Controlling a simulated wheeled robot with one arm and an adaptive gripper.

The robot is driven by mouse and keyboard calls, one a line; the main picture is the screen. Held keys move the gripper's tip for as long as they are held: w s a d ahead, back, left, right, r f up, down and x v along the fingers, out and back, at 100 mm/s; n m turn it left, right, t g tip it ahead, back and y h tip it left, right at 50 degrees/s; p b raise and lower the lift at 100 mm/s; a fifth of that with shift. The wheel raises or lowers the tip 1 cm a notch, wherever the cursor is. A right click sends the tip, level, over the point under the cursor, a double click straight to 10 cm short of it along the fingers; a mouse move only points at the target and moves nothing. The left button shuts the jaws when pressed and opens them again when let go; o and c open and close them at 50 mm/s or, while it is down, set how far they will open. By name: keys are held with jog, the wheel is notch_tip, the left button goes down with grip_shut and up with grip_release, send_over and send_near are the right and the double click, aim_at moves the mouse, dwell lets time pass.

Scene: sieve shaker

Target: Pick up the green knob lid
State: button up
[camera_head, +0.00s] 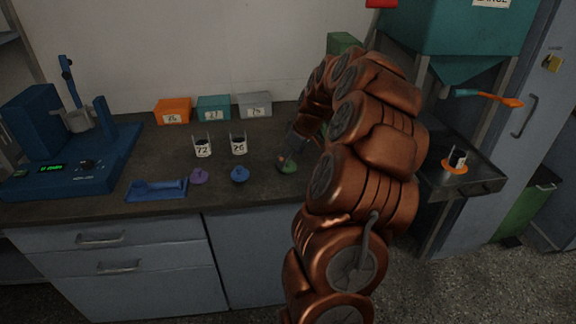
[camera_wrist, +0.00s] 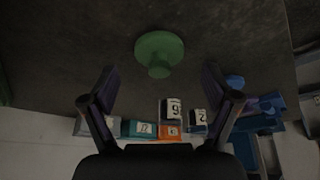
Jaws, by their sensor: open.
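The green knob lid (camera_head: 287,168) lies on the dark countertop near its front edge, right of the blue lid. In the wrist view the green knob lid (camera_wrist: 159,52) shows as a round disc with a knob, ahead of the fingertips and roughly centred between them. My gripper (camera_wrist: 167,82) is open and empty, its two fingers spread apart. No contact between the fingers and the lid shows in the wrist view.
A blue knob lid (camera_head: 240,174) and a purple lid (camera_head: 198,176) lie to the left. Cups labelled 72 (camera_head: 202,148) and 76 (camera_head: 239,144) stand behind them. Orange (camera_head: 173,111), teal (camera_head: 214,108) and grey (camera_head: 252,105) boxes line the wall.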

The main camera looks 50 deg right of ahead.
jog(key=shift+x, duration=1.15)
jog(key=c, duration=0.9)
jog(key=shift+r, duration=0.1)
jog(key=shift+c, duration=0.2)
